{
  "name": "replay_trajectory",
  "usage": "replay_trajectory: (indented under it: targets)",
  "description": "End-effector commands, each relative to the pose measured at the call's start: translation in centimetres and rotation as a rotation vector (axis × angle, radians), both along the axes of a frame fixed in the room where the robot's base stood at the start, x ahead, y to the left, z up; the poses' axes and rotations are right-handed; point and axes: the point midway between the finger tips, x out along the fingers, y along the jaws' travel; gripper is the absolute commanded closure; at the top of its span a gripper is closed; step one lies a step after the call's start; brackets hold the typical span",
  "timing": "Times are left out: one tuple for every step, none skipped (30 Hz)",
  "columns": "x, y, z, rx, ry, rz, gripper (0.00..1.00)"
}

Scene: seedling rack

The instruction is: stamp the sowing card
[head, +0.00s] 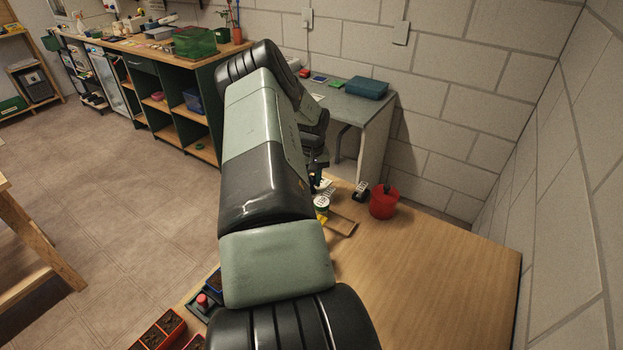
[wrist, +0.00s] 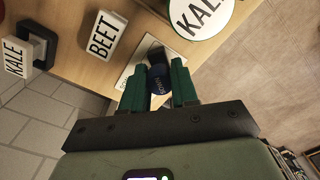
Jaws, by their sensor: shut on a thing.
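My gripper (wrist: 160,90), with green fingers, is shut on a dark stamp (wrist: 157,58) with a blue, lettered top in the wrist view. A cream sowing card (wrist: 121,82) with dark print lies on the wooden bench beneath, partly hidden by the fingers and stamp. The stamp is over or beside the card; I cannot tell whether it touches it. In the head view my arm hides most of this spot, and only a dark bit of the gripper (head: 318,168) shows beyond it.
In the head view, a red pot (head: 383,206) stands near the bench's back edge. The bench's right side (head: 440,270) is clear.

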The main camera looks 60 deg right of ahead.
Motion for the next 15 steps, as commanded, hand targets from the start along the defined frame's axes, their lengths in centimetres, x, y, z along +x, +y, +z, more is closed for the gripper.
replay_trajectory:
  targets:
    - [0.0,0.0,0.0,0.0,0.0,0.0,0.91]
    - [0.0,0.0,0.0,0.0,0.0,0.0,0.91]
    - [0.0,0.0,0.0,0.0,0.0,0.0,0.91]
    - [0.0,0.0,0.0,0.0,0.0,0.0,0.91]
    - [0.0,0.0,0.0,0.0,0.0,0.0,0.91]
    - [0.0,0.0,0.0,0.0,0.0,0.0,0.91]
    - [0.0,0.0,0.0,0.0,0.0,0.0,0.91]
    - [0.0,0.0,0.0,0.0,0.0,0.0,0.91]
    - [0.0,0.0,0.0,0.0,0.0,0.0,0.91]
    - [0.0,0.0,0.0,0.0,0.0,0.0,0.91]
    - [0.0,0.0,0.1,0.0,0.0,0.0,0.91]
    - [0.0,0.0,0.2,-0.001,-0.001,0.0,0.91]
    - [0.1,0.0,0.4,-0.001,-0.001,0.0,0.91]
    - [0.1,0.0,0.6,-0.001,-0.001,0.0,0.91]
    - [0.1,0.0,1.0,-0.001,-0.001,0.0,0.91]
